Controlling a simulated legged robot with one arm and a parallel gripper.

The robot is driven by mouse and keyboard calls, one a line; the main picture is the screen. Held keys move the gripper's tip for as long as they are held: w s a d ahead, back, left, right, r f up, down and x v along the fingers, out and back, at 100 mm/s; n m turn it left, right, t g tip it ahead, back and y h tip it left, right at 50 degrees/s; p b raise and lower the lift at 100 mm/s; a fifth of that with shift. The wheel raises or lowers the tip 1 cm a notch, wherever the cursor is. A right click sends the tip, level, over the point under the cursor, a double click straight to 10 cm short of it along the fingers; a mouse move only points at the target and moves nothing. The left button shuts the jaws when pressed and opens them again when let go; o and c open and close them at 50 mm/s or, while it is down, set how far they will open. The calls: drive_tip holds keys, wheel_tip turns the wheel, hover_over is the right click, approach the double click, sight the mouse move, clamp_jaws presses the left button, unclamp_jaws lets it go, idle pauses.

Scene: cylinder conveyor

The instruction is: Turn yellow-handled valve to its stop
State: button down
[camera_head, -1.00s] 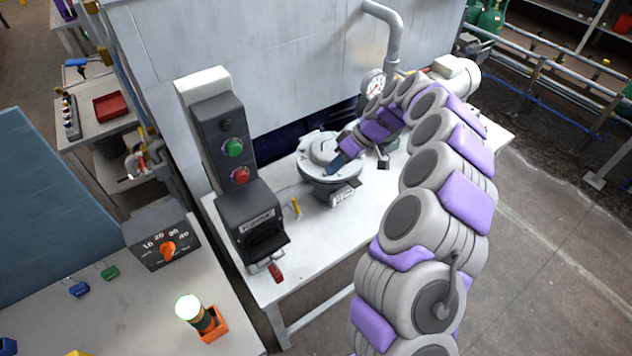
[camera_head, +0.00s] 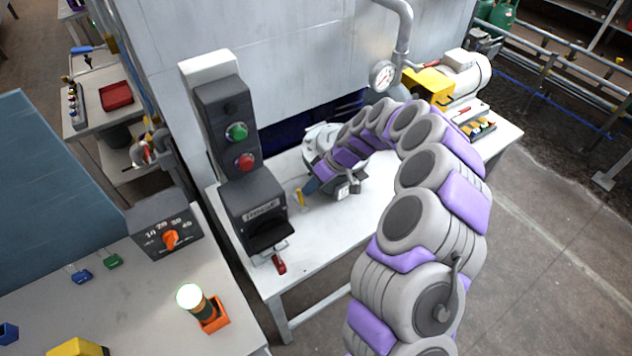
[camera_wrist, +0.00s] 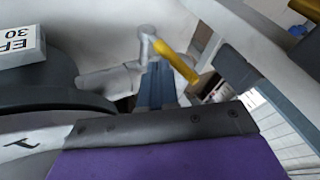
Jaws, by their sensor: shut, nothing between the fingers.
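The yellow valve handle (camera_head: 300,198) stands on the white bench, between the dark box and the round metal housing. In the wrist view, the yellow handle (camera_wrist: 178,62) slants down to the right from a silver pivot (camera_wrist: 148,40). My gripper (camera_head: 310,186) is shut and empty, with its blue-grey fingertips right beside the handle in the head view. In the wrist view, my fingers (camera_wrist: 158,88) reach up close to the pivot end. I cannot tell whether they touch the handle. My gripper and arm hide part of the round housing (camera_head: 322,134).
A dark box with a red-handled lever (camera_head: 279,264) stands left of the valve, below a panel with green and red buttons (camera_head: 238,132). A gauge (camera_head: 383,75) and a yellow-and-white pump (camera_head: 465,72) are behind my arm.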

drive_tip(key=shift+s+a+r, duration=0.1)
drive_tip(key=shift+a, duration=0.05)
idle(0.4)
drive_tip(key=shift+s+a+h, duration=0.15)
drive_tip(key=shift+h, duration=0.15)
drive_tip(key=shift+t+p, duration=0.3)
drive_tip(key=shift+p, duration=0.1)
